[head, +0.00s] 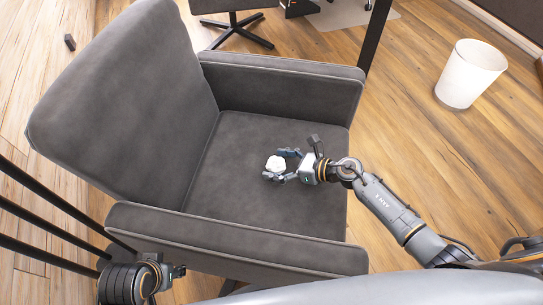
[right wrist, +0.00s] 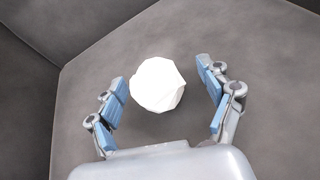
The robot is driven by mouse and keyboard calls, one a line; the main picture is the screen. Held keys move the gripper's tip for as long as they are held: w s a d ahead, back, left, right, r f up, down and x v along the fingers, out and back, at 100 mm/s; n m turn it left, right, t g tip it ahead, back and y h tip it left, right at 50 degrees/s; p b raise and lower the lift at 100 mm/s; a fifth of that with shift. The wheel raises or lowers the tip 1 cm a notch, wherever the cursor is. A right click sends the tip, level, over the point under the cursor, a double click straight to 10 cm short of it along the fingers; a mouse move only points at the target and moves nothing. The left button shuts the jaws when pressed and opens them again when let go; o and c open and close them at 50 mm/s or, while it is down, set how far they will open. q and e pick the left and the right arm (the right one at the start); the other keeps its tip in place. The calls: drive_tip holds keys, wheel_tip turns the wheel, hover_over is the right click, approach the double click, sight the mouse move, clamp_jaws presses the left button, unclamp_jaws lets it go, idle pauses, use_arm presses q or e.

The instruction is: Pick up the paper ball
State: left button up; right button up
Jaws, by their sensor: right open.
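The white, crumpled paper ball (head: 275,163) rests on the seat of a grey armchair (head: 240,140). My right gripper (head: 278,164) reaches over the seat from the right, with its fingertips on either side of the ball. In the right wrist view the paper ball (right wrist: 158,85) lies between the blue-padded fingers of the right gripper (right wrist: 162,82). The fingers are open, with a gap showing on each side of the ball. My left gripper (head: 172,272) is at the lower left, outside the chair's near armrest; its fingers are not clear.
The chair's near armrest (head: 230,240), far armrest (head: 285,88) and tall backrest (head: 125,100) surround the seat on three sides. A white bin (head: 470,75) stands on the wooden floor at the upper right. Dark bars (head: 50,213) are at the left. The rest of the seat is clear.

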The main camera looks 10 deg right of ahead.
drive_tip(key=shift+s, duration=0.1)
drive_tip(key=shift+s+r, duration=0.15)
drive_tip(key=shift+c, duration=1.3)
drive_tip(key=c, duration=0.6)
